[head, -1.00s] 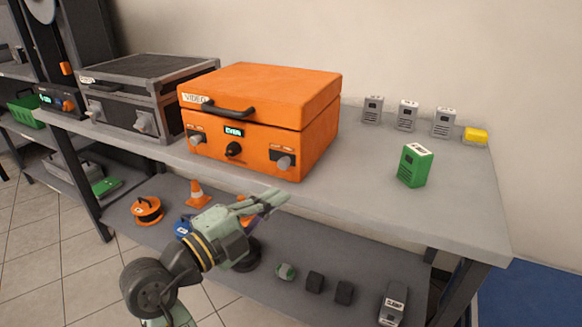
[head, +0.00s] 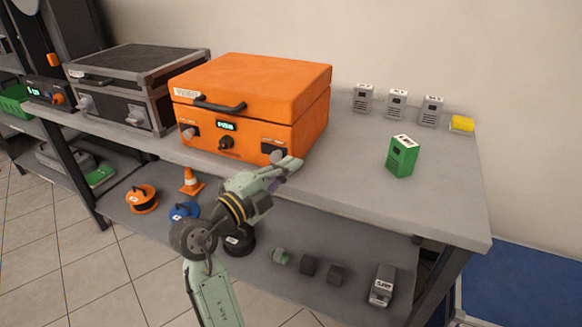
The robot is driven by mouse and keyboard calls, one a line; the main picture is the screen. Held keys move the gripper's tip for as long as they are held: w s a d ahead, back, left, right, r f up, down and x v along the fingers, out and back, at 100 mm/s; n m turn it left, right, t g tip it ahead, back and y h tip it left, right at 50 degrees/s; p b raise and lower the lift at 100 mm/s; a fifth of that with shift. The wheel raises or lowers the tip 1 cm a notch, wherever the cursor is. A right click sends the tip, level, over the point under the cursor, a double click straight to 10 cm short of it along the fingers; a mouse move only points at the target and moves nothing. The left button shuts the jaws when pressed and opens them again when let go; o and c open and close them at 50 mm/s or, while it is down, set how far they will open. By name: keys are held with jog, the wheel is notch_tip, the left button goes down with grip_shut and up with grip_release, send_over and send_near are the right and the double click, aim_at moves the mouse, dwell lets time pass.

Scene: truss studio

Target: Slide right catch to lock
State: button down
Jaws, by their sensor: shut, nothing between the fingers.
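The orange case (head: 250,95) labelled "VIDEO" stands on the grey bench with its lid down. Its front has a black handle, a small green display, a dark knob (head: 226,143) and a grey catch at each side. The left catch (head: 189,132) is in plain view. The right catch (head: 276,156) sits at the front's lower right on a dark plate, partly hidden by my gripper. My gripper (head: 293,163) is shut and empty, its fingertips close in front of the right catch. I cannot tell whether they touch it.
A black and grey case (head: 130,85) stands to the left on the bench (head: 350,195). A green box (head: 402,157), several grey boxes and a yellow block (head: 462,123) stand to the right. The lower shelf holds an orange cone (head: 190,181), reels and small blocks.

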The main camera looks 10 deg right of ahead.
aim_at(276, 158)
jog(key=shift+w+a+f, duration=0.15)
jog(key=shift+w+a, duration=0.15)
jog(key=shift+a, duration=0.25)
jog(key=a+b, duration=0.1)
jog(key=w+a+b, duration=0.1)
jog(key=shift+w+f+b, duration=0.15)
jog(key=shift+f+b, duration=0.1)
jog(key=shift+b, duration=0.1)
jog(key=shift+w+a, duration=0.15)
jog(key=shift+a, duration=0.25)
jog(key=shift+w+a+r, duration=0.1)
jog(key=shift+a+r, duration=0.05)
jog(key=shift+r, duration=0.15)
jog(key=shift+b, duration=0.3)
